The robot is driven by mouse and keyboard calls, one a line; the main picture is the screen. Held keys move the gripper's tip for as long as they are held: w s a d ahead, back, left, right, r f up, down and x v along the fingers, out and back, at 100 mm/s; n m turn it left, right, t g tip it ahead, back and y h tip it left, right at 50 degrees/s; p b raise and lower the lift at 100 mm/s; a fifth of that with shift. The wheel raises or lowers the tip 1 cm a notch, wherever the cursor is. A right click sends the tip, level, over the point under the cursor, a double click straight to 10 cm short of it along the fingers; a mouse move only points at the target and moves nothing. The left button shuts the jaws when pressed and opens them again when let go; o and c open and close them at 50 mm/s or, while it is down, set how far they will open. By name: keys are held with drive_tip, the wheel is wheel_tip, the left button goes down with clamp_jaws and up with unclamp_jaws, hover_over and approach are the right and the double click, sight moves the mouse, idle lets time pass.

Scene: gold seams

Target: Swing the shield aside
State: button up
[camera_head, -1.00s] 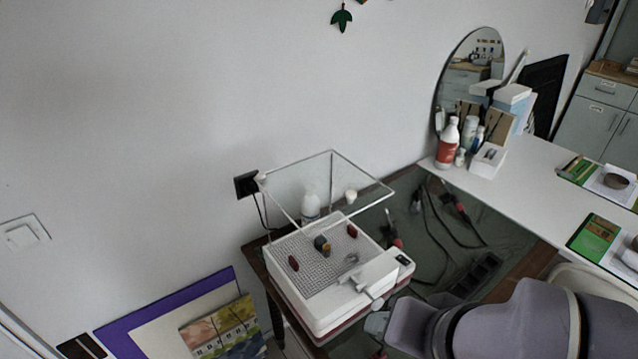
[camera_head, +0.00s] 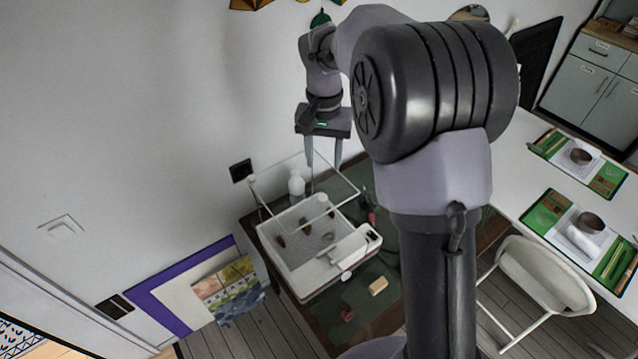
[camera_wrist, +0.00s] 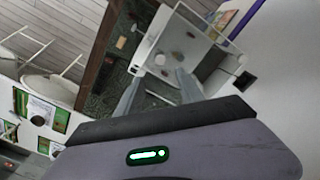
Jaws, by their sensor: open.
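The shield (camera_head: 265,199) is a clear panel in a thin pale frame. It stands raised over a shallow white box (camera_head: 318,284) with a perforated bed and several small dark and reddish pieces in it. My gripper (camera_head: 324,170) points down, open and empty, near the shield's far right side. I cannot tell whether the fingers touch the frame. In the wrist view my gripper (camera_wrist: 158,76) has its fingers apart, with the white box (camera_wrist: 146,48) beyond them. The shield's edges are hard to make out there.
A white bottle (camera_head: 296,184) stands behind the box, close to the wall. A yellow block (camera_head: 378,286) and a red piece (camera_head: 347,315) lie on the dark table near the box. A white table with green mats (camera_head: 560,218) and a white chair (camera_head: 540,272) are at right.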

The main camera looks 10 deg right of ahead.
sight(323, 196)
wheel_tip(323, 196, down, 12)
drive_tip(key=shift+f+b, duration=0.1)
drive_tip(key=shift+b, duration=0.5)
clamp_jaws()
idle(1.0)
